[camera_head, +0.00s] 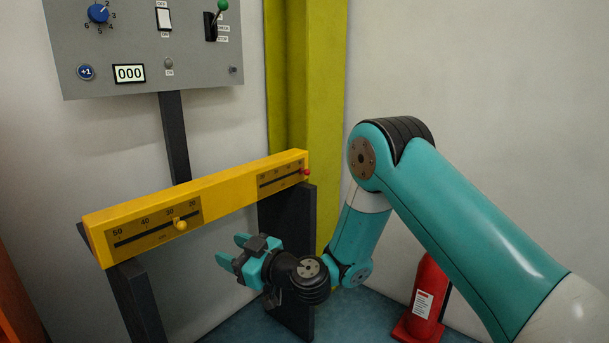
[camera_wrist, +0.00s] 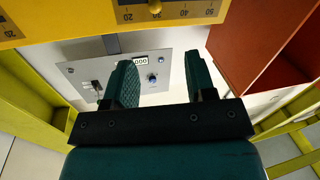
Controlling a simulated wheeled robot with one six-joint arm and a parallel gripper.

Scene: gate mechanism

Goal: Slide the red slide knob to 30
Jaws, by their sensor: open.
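The red slide knob (camera_head: 306,171) sits at the right end of the right-hand scale (camera_head: 280,179) on the yellow bar (camera_head: 232,192). That scale's numerals are too small to read surely. A yellow knob (camera_head: 181,225) sits near 30 on the left-hand scale (camera_head: 150,232), which reads 50 to 20 from left to right. My gripper (camera_head: 231,249) is open and empty, below the bar and to the lower left of the red knob, apart from both. In the wrist view my fingers (camera_wrist: 160,75) are spread, with the yellow knob (camera_wrist: 155,6) at the top edge; the red knob is not visible there.
A grey control panel (camera_head: 205,70) with a dial, switch, lever and 000 display hangs above the bar. Dark posts (camera_head: 138,300) support the bar. A yellow-green column (camera_head: 318,90) stands behind its right end. A red extinguisher (camera_head: 428,295) stands on the floor at right.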

